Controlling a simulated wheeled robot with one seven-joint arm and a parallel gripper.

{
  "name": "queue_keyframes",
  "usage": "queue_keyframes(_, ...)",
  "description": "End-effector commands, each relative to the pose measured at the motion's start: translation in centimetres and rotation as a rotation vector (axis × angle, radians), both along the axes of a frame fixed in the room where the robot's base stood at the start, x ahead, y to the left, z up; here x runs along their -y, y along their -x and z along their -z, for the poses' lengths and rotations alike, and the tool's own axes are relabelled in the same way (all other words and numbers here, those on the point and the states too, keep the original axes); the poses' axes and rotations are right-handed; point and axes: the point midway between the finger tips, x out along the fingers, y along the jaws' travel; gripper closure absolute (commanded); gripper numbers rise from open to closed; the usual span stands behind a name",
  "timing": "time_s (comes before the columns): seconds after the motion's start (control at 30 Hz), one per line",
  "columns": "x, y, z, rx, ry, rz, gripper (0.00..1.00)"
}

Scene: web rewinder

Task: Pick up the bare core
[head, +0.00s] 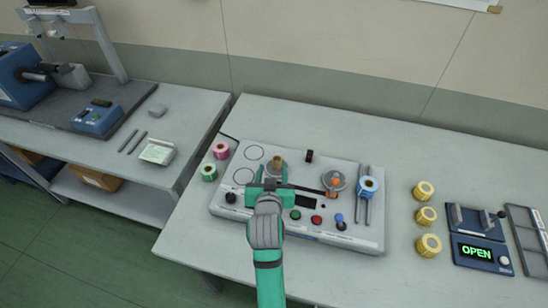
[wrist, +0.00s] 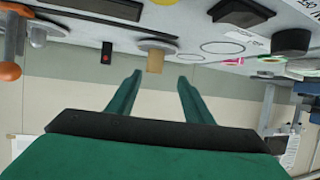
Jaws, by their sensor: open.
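The bare core (head: 277,163) is a small tan cylinder standing upright on a round grey disc at the back of the rewinder (head: 225,200). In the wrist view the core (wrist: 155,62) shows between the lines of my two green fingers, just beyond their tips. My gripper (head: 268,178) is open and empty, over the front middle of the rewinder, in front of the core. In the wrist view the gripper (wrist: 160,77) shows its fingers well apart. The core appears clear of both fingers. Part of its disc is hidden in the head view.
A black arm with an orange knob (head: 333,192) lies right of my gripper. A blue roll (head: 368,187) sits at the rewinder's right. Pink (head: 221,149) and green rolls (head: 209,172) stand at its left edge. Yellow rolls (head: 427,215) and an OPEN display (head: 478,253) are farther right.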

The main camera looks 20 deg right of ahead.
Motion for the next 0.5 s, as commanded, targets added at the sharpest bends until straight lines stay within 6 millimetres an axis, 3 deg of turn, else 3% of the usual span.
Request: queue_keyframes(0.5, 2.3, -4.4, 2.1, 0.0, -0.001, 0.004, 0.54)
